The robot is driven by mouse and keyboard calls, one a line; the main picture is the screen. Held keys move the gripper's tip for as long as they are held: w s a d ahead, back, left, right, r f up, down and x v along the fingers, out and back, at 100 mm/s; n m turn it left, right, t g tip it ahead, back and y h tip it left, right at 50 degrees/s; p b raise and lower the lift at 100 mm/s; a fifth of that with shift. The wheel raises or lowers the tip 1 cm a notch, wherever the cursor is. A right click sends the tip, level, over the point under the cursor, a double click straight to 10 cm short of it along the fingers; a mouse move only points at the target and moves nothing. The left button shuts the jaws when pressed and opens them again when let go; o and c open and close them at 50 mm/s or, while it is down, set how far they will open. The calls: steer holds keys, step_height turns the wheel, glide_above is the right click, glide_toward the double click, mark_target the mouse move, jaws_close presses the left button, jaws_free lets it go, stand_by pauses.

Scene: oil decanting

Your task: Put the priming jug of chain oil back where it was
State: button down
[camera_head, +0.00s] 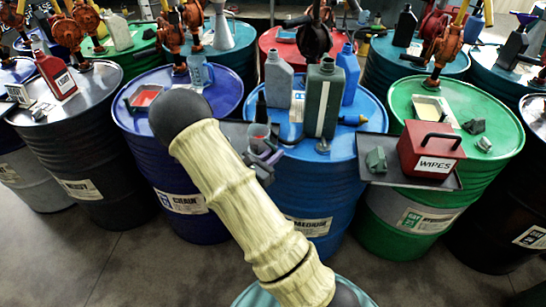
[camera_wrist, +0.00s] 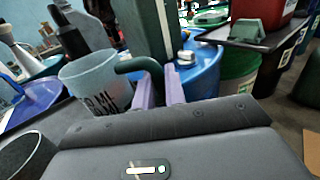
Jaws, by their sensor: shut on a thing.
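My gripper (camera_head: 264,158) is at the front left edge of the light blue drum labelled MEDIUM. In the wrist view its two purple fingers (camera_wrist: 159,86) are shut on the dark green handle of a translucent jug (camera_wrist: 90,80). The jug has dark lettering on its side and looks near upright. In the head view the jug (camera_head: 258,131) is small and partly hidden by my gripper and arm. A dark tray surface lies behind and below it; contact cannot be told. The dark blue drum labelled CHAIN (camera_head: 180,203) stands to the left, partly behind my arm.
A dark green canister (camera_head: 323,100), a grey bottle (camera_head: 278,78) and a blue bottle (camera_head: 349,72) crowd the MEDIUM drum (camera_head: 345,165). A clear bluish jug (camera_head: 199,73) stands on the CHAIN drum near its pump. A red WIPES box (camera_head: 431,150) sits on a tray at right.

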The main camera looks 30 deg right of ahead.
steer(key=shift+f, duration=0.55)
steer(key=shift+f, duration=0.4)
steer(key=shift+f+b, duration=0.1)
steer(key=shift+b, duration=0.25)
steer(key=c, duration=1.5)
jaws_free()
steer(key=shift+o, duration=0.2)
